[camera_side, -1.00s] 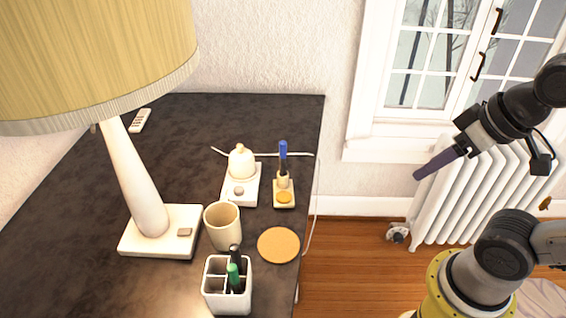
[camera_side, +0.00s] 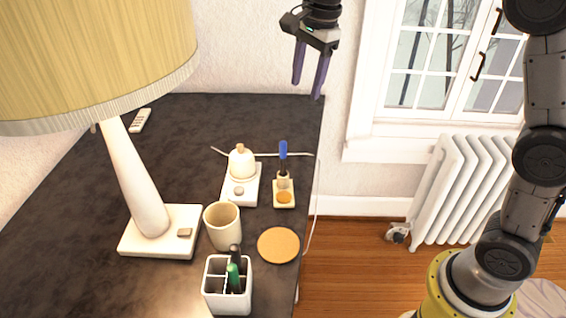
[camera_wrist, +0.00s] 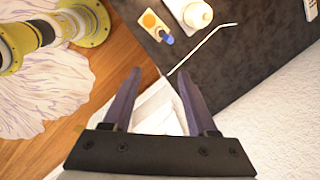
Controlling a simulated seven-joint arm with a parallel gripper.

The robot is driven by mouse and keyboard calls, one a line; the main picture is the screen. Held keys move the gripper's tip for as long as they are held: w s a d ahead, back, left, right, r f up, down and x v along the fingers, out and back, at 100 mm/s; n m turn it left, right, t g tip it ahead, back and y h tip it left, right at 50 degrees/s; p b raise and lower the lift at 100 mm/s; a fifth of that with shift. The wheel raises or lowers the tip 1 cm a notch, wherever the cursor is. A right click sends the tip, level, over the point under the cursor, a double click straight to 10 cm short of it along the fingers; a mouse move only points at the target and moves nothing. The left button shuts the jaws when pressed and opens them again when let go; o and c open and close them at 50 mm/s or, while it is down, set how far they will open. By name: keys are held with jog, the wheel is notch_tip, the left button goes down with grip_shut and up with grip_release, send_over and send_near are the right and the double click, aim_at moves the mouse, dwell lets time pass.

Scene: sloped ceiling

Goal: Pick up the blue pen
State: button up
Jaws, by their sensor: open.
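The blue pen (camera_side: 283,153) stands upright in a small cream holder (camera_side: 284,194) near the right edge of the dark desk. In the wrist view its blue end (camera_wrist: 168,39) points toward the camera, beyond my fingertips. My gripper (camera_side: 310,90) is open and empty, with two purple fingers pointing down. In the side view it appears above the pen in the picture, near the desk's far right corner. In the wrist view the gap between the fingers (camera_wrist: 160,78) shows a white surface below and no object held.
A white device with a rounded top (camera_side: 241,170) stands just left of the holder, with a thin white cable nearby. A beige cup (camera_side: 223,228), an orange coaster (camera_side: 279,245), a divided pen cup (camera_side: 227,304) and a large lamp (camera_side: 140,180) also occupy the desk (camera_side: 190,125).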

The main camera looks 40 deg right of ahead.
jog(key=g, duration=0.1)
send_over(283, 144)
notch_tip(283, 144, down, 8)
jog(key=shift+g, duration=0.5)
notch_tip(283, 144, down, 10)
jog(key=shift+r, duration=0.1)
jog(key=shift+w+d+f, duration=0.1)
jog(key=shift+w+f, duration=0.05)
jog(key=shift+f, duration=1.35)
jog(key=shift+w+d+f, duration=0.1)
jog(key=shift+f, duration=1.35)
grip_shut()
